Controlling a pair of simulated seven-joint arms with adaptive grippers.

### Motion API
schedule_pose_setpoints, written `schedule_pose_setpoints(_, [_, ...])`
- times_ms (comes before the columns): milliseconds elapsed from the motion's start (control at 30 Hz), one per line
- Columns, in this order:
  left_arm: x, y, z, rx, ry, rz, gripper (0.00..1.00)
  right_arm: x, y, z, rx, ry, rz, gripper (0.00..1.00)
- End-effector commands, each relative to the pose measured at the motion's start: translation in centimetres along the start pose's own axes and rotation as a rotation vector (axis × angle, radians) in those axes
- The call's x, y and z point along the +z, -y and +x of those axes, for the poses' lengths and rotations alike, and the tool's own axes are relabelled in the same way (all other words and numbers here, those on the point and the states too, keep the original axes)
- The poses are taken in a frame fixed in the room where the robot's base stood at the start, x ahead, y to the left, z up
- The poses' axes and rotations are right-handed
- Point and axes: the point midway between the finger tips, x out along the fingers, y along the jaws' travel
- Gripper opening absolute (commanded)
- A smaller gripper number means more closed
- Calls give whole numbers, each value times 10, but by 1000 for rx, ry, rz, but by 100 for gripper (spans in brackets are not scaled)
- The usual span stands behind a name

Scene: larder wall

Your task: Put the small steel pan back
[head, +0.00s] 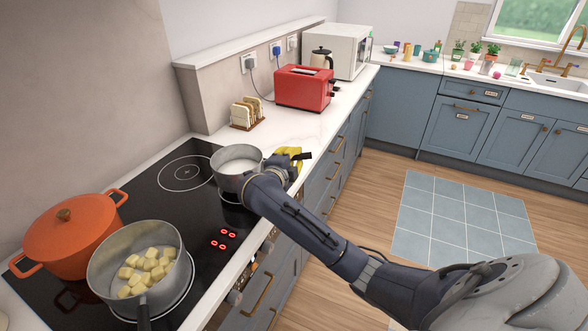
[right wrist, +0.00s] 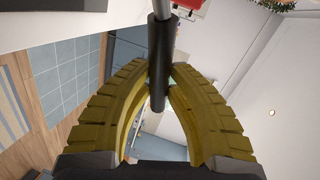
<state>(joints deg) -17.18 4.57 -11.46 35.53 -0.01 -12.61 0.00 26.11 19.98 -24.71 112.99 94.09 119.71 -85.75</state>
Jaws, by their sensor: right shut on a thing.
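The small steel pan (head: 236,156) has something white inside and is over the far right part of the black hob. I cannot tell whether its base touches the glass. Its dark handle points right, past the worktop's front edge. My right gripper (head: 289,157), with yellow fingers, is shut on the handle; my forearm hides part of the pan's near side. In the right wrist view the black handle (right wrist: 158,65) runs between the yellow fingers (right wrist: 160,88). My left gripper is not in view.
A larger steel pan (head: 100,268) with yellow chunks and an orange lidded pot (head: 68,235) stand on the hob's near end. The far left ring (head: 186,173) is bare. A toast rack (head: 246,113), red toaster (head: 303,88) and microwave (head: 340,48) stand beyond.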

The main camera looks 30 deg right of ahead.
Motion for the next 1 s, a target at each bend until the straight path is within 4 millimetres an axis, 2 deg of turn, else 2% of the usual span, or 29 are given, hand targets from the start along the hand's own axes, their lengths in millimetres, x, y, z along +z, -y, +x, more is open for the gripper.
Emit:
schedule_pose_setpoints(67, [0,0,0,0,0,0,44,0,-2,1,-3,-1,3,0])
schedule_pose_setpoints(400, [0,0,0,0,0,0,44,6,-35,8,-4,-1,2,0])
schedule_pose_setpoints(733, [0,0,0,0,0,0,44,7,-39,9,-4,-1,5,0])
schedule_pose_setpoints(767, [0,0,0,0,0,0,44,7,-42,9,0,0,-1,21])
schedule_pose_setpoints(900, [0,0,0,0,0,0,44,7,-41,9,0,0,-1,37])
schedule_pose_setpoints(1000, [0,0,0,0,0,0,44,7,-41,9,0,0,-1,40])
